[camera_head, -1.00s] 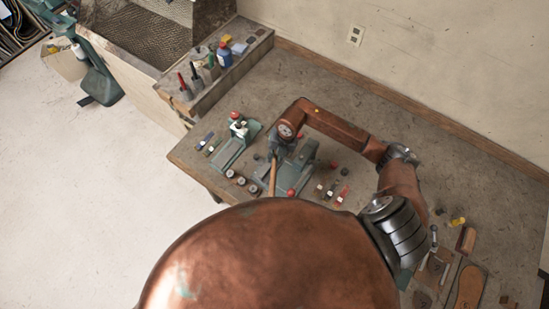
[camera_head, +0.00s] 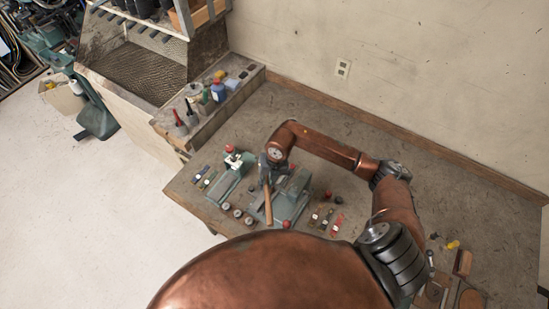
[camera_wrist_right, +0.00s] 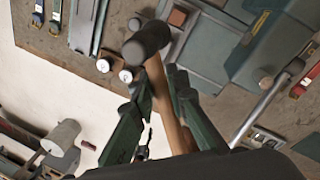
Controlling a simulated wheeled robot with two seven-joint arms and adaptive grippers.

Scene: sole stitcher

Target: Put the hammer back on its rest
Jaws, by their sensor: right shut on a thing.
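My right gripper (camera_head: 266,178) is shut on the hammer's wooden handle (camera_head: 268,207), above the teal machines on the bench. In the right wrist view the handle (camera_wrist_right: 174,122) runs between the fingers of the gripper (camera_wrist_right: 160,88). The dark hammer head (camera_wrist_right: 146,42) sticks out past the fingertips. In the head view the hammer head is hidden by the gripper and wrist. I cannot tell whether the hammer touches anything below, and I cannot make out its rest for sure. My left gripper is not in view.
Teal machines (camera_head: 291,203) stand close below the right gripper, with a smaller one (camera_head: 230,178) to the left. Round gauges (camera_head: 237,213) and small red-tipped tools (camera_head: 337,224) lie nearby. A raised shelf (camera_head: 245,85) holds bottles. The bench behind the arm is largely clear.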

